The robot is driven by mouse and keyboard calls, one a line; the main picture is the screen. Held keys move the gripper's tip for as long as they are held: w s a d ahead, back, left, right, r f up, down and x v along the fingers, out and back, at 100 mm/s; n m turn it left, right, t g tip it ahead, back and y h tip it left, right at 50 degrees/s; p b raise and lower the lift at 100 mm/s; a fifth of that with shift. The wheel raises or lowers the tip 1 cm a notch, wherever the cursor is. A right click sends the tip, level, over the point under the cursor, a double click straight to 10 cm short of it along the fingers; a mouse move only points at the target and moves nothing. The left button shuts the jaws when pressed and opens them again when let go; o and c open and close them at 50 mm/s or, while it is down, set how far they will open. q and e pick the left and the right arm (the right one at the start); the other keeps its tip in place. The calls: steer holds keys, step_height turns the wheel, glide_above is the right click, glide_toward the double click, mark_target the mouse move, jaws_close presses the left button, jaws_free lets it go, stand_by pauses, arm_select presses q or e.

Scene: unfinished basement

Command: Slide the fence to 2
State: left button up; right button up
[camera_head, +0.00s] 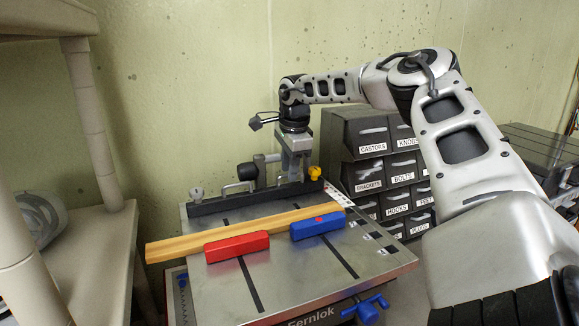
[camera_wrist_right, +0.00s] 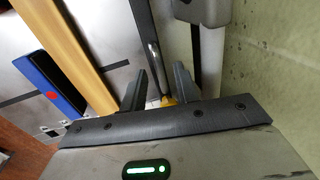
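The fence is a long dark bar (camera_head: 250,199) across the back of a metal plate (camera_head: 295,264). It has silver handles on top and a yellow knob (camera_head: 315,173) near its right end. My right gripper (camera_head: 294,176) points down at the fence's right part, beside the yellow knob. In the right wrist view its two fingers (camera_wrist_right: 162,70) stand apart. The fence (camera_wrist_right: 141,22) and a silver handle (camera_wrist_right: 153,57) show near and between them; I cannot tell if they touch. The scale is a pale strip (camera_head: 336,196) at the fence's right end; its digits are unreadable. My left gripper is not in view.
A wooden strip (camera_head: 190,246) lies across the plate in front of the fence. A red block (camera_head: 237,247) and a blue block (camera_head: 318,223) sit along it. Labelled drawers (camera_head: 372,150) stand behind right. A shelf (camera_head: 95,250) is at left, the wall close behind.

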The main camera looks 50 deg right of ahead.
step_height(320, 180, up, 16)
steer(key=s+a, duration=0.1)
steer(key=s, duration=0.1)
steer(key=shift+s+a+f+b, duration=0.15)
steer(key=shift+s+a+b, duration=0.05)
steer(key=shift+s+b, duration=0.2)
stand_by(0.4)
